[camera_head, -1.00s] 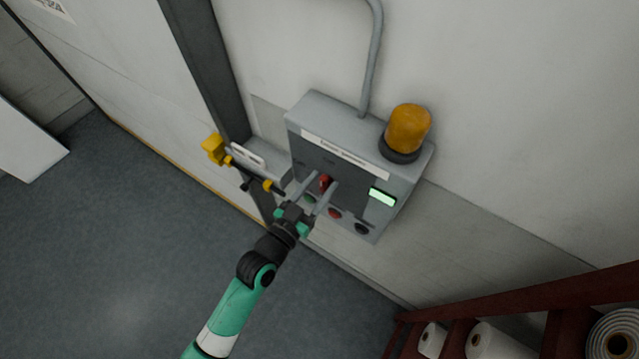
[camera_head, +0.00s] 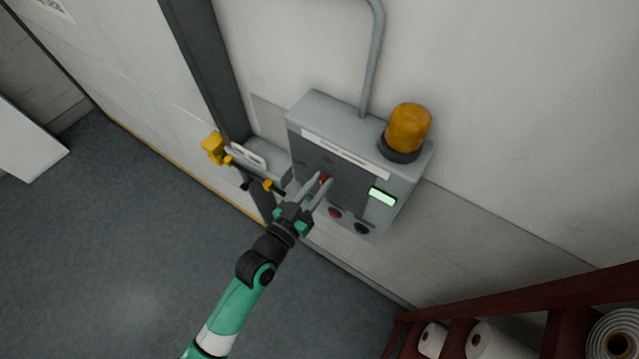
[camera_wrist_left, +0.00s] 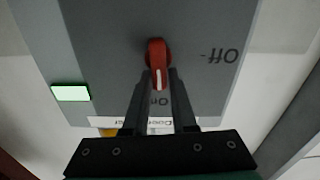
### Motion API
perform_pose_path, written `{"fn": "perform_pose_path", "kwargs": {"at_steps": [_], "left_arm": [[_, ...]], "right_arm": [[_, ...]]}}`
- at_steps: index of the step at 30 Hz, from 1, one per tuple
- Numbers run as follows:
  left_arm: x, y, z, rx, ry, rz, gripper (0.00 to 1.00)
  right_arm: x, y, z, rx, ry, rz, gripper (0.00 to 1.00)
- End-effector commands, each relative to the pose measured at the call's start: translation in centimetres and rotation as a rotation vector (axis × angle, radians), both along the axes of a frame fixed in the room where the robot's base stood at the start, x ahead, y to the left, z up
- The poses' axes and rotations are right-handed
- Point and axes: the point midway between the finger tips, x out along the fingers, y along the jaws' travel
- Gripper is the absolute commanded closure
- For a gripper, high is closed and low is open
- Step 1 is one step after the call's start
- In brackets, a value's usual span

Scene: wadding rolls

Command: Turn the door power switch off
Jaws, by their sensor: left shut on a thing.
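The red rotary switch (camera_head: 325,179) is on the dark front panel of a grey control box (camera_head: 305,115) on the wall. In the left wrist view the switch (camera_wrist_left: 157,50) shows close up, with its white-marked end lying toward the "On" label, partly seen between the fingers. The "Off" label (camera_wrist_left: 222,56) stands off to the right there. My left gripper (camera_head: 320,183) is closed in on the switch handle, one finger on each side; the fingers (camera_wrist_left: 160,77) also show in the wrist view. My right gripper is not in view.
An orange beacon (camera_head: 408,128) sits on the box. A lit green display (camera_head: 383,197), a red button (camera_head: 335,212) and a black button (camera_head: 362,228) are on its front. A yellow-ended latch (camera_head: 214,149) is left of it. A red rack with white rolls (camera_head: 490,343) stands lower right.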

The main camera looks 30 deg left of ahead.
Motion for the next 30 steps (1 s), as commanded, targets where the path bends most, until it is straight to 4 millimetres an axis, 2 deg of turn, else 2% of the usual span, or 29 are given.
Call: {"fn": "perform_pose_path", "kwargs": {"at_steps": [8,30], "left_arm": [[0.0,0.3,-0.7,-0.199,0.043,-0.002,1.00],[0.0,1.2,-1.8,-0.895,0.142,-0.003,1.00]], "right_arm": [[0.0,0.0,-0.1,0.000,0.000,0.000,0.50],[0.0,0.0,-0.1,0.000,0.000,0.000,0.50]]}}
